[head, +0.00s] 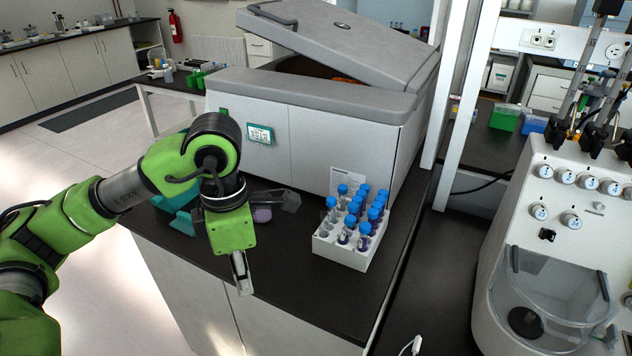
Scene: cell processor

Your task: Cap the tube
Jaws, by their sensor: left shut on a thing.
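A white tube rack (340,250) stands on the black bench top in front of the centrifuge. It holds several tubes, most with blue caps (363,228). One tube (331,205) at the rack's left side shows a greyish top with no blue cap visible. My left gripper (241,280) points down near the bench's front edge, left of the rack and apart from it. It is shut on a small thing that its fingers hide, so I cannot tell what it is. My right gripper is not in view.
A large centrifuge (300,140) with its lid raised stands behind the rack. A clear container (285,200) and a teal holder (180,212) lie behind my left gripper. A white machine (560,250) with knobs stands at right. The bench front is clear.

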